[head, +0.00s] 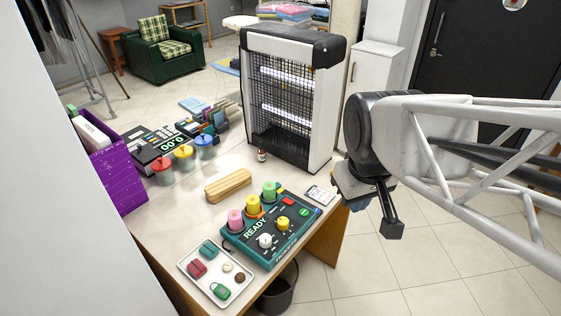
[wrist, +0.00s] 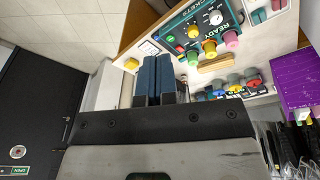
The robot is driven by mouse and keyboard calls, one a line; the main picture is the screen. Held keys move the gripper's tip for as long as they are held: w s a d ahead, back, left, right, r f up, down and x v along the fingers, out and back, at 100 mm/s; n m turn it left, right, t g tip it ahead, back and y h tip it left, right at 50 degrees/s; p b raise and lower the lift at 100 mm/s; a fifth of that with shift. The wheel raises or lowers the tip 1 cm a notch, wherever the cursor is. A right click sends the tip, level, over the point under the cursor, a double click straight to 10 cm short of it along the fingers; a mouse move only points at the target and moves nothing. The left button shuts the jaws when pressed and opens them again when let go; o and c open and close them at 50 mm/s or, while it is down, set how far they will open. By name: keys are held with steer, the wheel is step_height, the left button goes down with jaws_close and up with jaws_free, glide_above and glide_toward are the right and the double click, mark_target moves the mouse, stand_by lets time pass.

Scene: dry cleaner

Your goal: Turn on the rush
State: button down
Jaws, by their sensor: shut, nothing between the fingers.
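A teal control box (head: 262,258) marked READY stands on the front of the table. Its top bears a white knob (head: 265,240), a yellow knob (head: 283,223), a red switch or button (head: 288,201) and a green button (head: 304,212). I cannot read a rush label. Pink, yellow and green cylinders stand along its back edge. The box also shows upside down at the top of the wrist view (wrist: 187,20). My gripper (head: 362,203) is right of the box and apart from it, beyond the table's right edge. Its blue fingers (wrist: 157,60) are shut and empty.
A white card (head: 320,195) lies between the box and my gripper. A wooden block (head: 228,185), a small bottle (head: 262,155) and a tall heater-like unit (head: 285,95) stand behind. A tray (head: 235,290) of small items is in front. A bin (head: 278,290) is below.

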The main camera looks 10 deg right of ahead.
steer(key=w+a+n, duration=0.1)
steer(key=w+n, duration=0.5)
steer(key=w, duration=0.2)
steer(key=n+g, duration=0.3)
steer(key=n, duration=1.5)
glide_above(291, 202)
steer(key=w+a, duration=0.1)
step_height(291, 202, down, 13)
steer(key=shift+w+a+f+n+h, duration=0.2)
steer(key=shift+f+n+h, duration=0.1)
steer(key=shift+h, duration=0.1)
steer(key=shift+f, duration=0.15)
steer(key=f, duration=0.4)
steer(key=s+f, duration=0.1)
steer(key=f, duration=0.4)
steer(key=d+f, duration=0.1)
steer(key=f, duration=0.3)
steer(key=shift+s+d+f, duration=0.1)
steer(key=shift+s+f, duration=0.05)
steer(key=shift+f, duration=0.15)
